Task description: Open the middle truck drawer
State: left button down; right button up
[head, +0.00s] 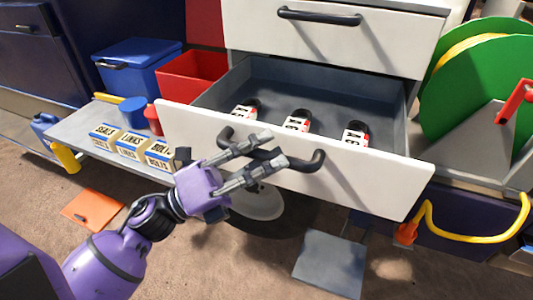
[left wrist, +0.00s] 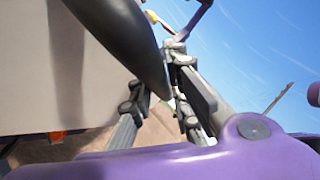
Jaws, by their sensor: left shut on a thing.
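The middle truck drawer (head: 385,170), white-fronted with a dark grey inside, stands pulled out below a shut white drawer (head: 385,45). Its black bar handle (head: 306,163) is on the front face. My left gripper (head: 276,149) is at this handle, its two grey fingers shut on the bar from above and below. In the left wrist view the dark handle (left wrist: 125,35) runs close between the fingers (left wrist: 160,100). Three small padlock-like things with white and red labels (head: 355,134) lie inside the drawer. My right gripper is not in view.
A blue box (head: 140,75) and a red bin (head: 190,75) stand at the left, with labelled boxes (head: 130,147) on a grey shelf. A green reel (head: 475,85) and yellow hose (head: 455,235) are at the right. A grey plate (head: 330,262) lies below the drawer.

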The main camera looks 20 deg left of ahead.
pick_arm(q)
jog(key=shift+w, duration=0.1)
jog(key=c, duration=1.9)
grip_release()
jog(key=shift+a, duration=0.1)
jog(key=v, duration=1.2)
